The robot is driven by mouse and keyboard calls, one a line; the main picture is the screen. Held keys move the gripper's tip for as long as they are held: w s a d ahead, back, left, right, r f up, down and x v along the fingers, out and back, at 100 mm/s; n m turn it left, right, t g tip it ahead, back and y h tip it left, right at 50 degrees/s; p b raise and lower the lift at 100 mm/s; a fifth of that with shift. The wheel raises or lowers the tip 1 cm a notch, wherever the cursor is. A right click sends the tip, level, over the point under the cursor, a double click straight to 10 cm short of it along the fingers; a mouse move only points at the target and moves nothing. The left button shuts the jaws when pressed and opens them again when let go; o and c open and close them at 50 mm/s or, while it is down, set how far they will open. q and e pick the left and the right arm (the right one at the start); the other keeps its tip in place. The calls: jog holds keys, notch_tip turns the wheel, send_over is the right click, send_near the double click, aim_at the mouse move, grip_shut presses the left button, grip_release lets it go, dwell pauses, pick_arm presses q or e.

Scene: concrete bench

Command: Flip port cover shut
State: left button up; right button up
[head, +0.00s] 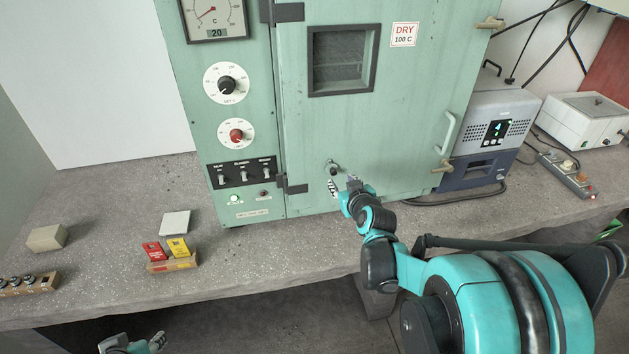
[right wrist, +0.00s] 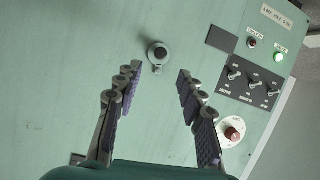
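The port (head: 333,167) is a small round fitting low on the green oven door. In the right wrist view the port (right wrist: 158,54) shows a grey ring, a dark centre and a small tab at its lower edge; the cover's exact angle is too small to tell. My right gripper (head: 343,185) is just below the port in the head view. In the right wrist view its fingers (right wrist: 158,85) are spread wide, with nothing between them, and the port lies beyond the tips. My left gripper (head: 146,343) is at the bottom edge, partly cut off, far from the oven.
The oven door (head: 400,110) has a handle (head: 447,133) at its right. Switches (head: 241,174) and dials line the panel at left. Red and yellow tags (head: 167,250) stand in a wooden holder on the bench. A grey-blue device (head: 490,130) stands right of the oven.

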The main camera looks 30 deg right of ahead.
aim_at(334, 173)
jog(key=b+x, duration=0.2)
jog(key=x, duration=0.6)
jog(key=shift+s, duration=0.1)
grip_shut()
